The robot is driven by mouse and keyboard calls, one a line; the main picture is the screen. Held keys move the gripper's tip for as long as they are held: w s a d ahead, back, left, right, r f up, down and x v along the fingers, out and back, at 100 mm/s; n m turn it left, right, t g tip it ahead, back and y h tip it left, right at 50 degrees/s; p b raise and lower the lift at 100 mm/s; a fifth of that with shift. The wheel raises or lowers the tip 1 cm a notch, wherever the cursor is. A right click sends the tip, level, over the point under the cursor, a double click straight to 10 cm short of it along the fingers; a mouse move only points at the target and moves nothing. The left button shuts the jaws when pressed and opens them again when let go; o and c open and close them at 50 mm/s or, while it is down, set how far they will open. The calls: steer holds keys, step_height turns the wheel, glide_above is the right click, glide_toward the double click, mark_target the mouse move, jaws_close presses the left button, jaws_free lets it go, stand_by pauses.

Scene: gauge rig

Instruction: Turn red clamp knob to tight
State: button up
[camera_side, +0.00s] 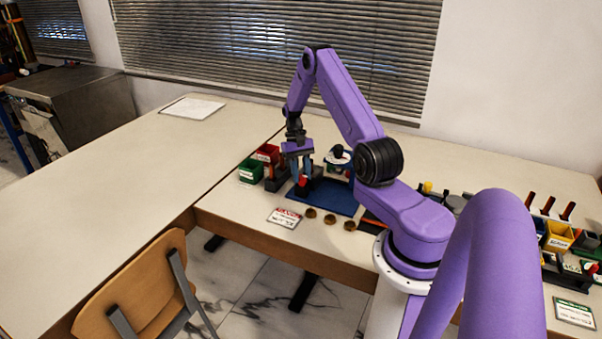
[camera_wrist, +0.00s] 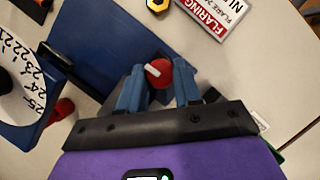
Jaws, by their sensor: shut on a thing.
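The red clamp knob (camera_wrist: 158,72) sits between the two blue fingers of my gripper (camera_wrist: 157,88) in the wrist view. A white bar marks the knob's face and lies slightly slanted. My gripper is shut on the knob. In the side view the red knob (camera_side: 303,182) shows just below my gripper (camera_side: 304,177), at the left end of the blue base plate (camera_side: 335,197). The gauge dial (camera_wrist: 20,75), white with black numbers in a blue frame, stands to the left in the wrist view. The clamp's body is mostly hidden by my fingers.
A red bin (camera_side: 267,153) and a green bin (camera_side: 250,171) stand left of the rig. A red-and-white card (camera_side: 285,217) and several brass pieces (camera_side: 330,220) lie in front. At the right are a yellow bin (camera_side: 559,235) and red-handled tools. The left table is largely clear.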

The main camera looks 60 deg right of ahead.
steer(key=shift+m, duration=0.4)
steer(key=o, duration=0.7)
steer(key=shift+o, duration=0.2)
steer(key=shift+r, duration=0.1)
steer(key=v, duration=1.7)
steer(key=shift+s+d+r, duration=0.15)
steer(key=shift+s+d, duration=0.05)
steer(key=shift+d, duration=0.05)
